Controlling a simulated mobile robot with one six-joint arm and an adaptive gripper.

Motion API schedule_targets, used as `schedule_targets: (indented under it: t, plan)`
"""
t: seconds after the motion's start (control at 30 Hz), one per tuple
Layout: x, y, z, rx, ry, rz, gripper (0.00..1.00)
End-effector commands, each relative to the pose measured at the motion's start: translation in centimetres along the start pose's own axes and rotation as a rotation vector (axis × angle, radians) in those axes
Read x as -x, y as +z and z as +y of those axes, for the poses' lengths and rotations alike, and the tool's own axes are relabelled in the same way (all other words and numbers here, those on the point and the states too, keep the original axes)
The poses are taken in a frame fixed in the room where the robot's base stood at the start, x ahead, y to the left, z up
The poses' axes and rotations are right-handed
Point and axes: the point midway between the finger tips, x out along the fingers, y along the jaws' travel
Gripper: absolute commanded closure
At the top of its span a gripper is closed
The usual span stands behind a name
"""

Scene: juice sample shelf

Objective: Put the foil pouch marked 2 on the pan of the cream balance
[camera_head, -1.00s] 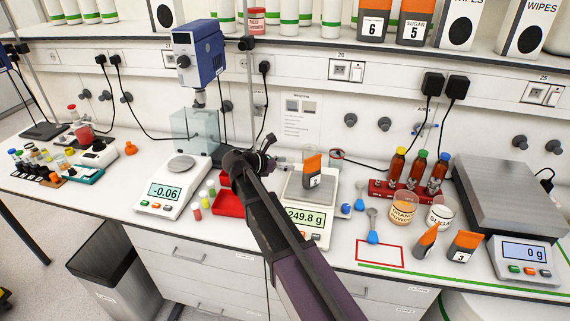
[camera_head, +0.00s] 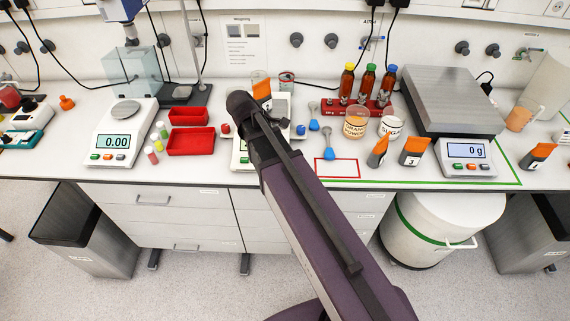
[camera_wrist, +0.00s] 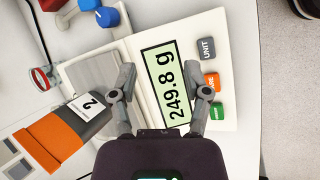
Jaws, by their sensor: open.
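The foil pouch marked 2 (camera_wrist: 80,112), grey with an orange top, stands on the metal pan (camera_wrist: 92,72) of the cream balance (camera_wrist: 140,50). The display reads 249.8 g. In the camera_head view the orange top of the pouch (camera_head: 262,90) shows behind my arm, which hides most of the balance. My gripper (camera_wrist: 158,76) is open and empty. Its two fingers lie over the balance's front and display in the wrist view, apart from the pouch.
A white balance (camera_head: 120,132) reading 0.00 and red trays (camera_head: 190,142) are to the left. A red bottle rack (camera_head: 340,109), blue spoons (camera_head: 327,148), two tubs (camera_head: 356,125), pouches (camera_head: 414,151) and a large scale (camera_head: 455,100) reading 0 g are to the right.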

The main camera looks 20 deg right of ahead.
Motion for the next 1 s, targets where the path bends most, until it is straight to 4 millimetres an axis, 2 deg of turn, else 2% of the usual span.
schedule_targets:
  t: [0.03,0.2,0.4,0.5,0.7,1.0]
  plan:
    - [-0.5,1.5,-1.3,-0.093,-0.052,0.024,0.38]
    - [-1.5,4.0,-4.8,-0.416,-0.237,0.091,0.38]
    - [-1.5,5.9,-8.0,-0.728,-0.436,0.122,0.38]
    - [-1.4,6.4,-9.0,-0.825,-0.502,0.123,0.38]
    - [-1.2,6.6,-9.6,-0.9,-0.554,0.121,0.38]
    - [-1.2,6.6,-9.5,-0.899,-0.553,0.122,0.38]
